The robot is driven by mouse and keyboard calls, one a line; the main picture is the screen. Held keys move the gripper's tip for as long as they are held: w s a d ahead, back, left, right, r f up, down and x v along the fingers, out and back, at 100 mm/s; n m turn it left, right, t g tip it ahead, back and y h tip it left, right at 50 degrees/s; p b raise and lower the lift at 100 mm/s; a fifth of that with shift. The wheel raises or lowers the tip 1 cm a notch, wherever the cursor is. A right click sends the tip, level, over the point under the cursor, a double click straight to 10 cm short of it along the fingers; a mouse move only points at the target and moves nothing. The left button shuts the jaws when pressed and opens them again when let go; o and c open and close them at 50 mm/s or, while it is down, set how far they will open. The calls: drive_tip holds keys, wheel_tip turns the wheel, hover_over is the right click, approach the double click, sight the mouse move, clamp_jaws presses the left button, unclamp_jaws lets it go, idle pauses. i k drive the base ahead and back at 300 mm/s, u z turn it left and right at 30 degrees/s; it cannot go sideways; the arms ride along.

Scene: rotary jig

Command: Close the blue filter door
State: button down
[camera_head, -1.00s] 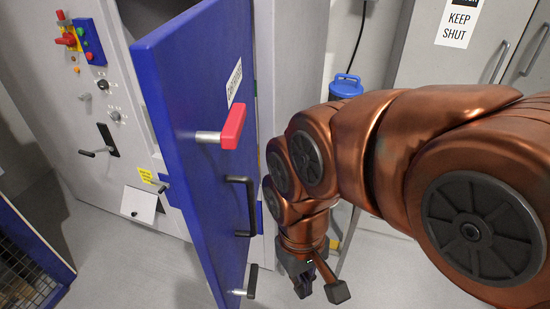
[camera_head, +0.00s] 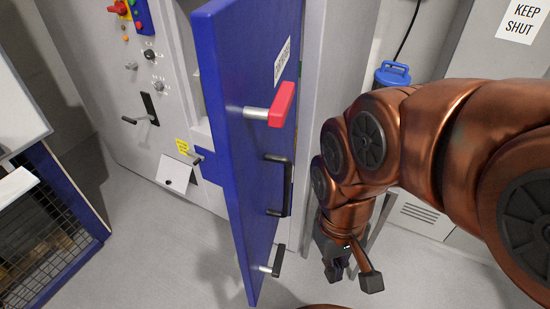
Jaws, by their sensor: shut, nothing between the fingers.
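The blue filter door (camera_head: 251,190) stands open, swung out from the grey cabinet and seen nearly edge-on. Its right-hand face carries a red-tipped lever (camera_head: 280,104), a black pull handle (camera_head: 285,185) and a lower black-gripped lever (camera_head: 277,261). My gripper (camera_head: 335,275) hangs low to the right of the door, pointing down, shut and empty. It appears apart from the door and its handles. The door's left face and the inside of the cabinet are mostly hidden.
The grey cabinet panel (camera_head: 110,85) with knobs and a black crank handle (camera_head: 142,118) is behind and left. A mesh-sided blue-framed unit (camera_head: 60,235) stands at far left. A blue-lidded container (camera_head: 393,74) and grey lockers (camera_head: 497,60) stand right. Floor (camera_head: 165,245) is clear left of the door.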

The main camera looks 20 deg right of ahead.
sight(245, 50)
drive_tip(key=z, duration=1.2)
drive_tip(key=k, duration=1.05)
drive_tip(key=u, duration=1.65)
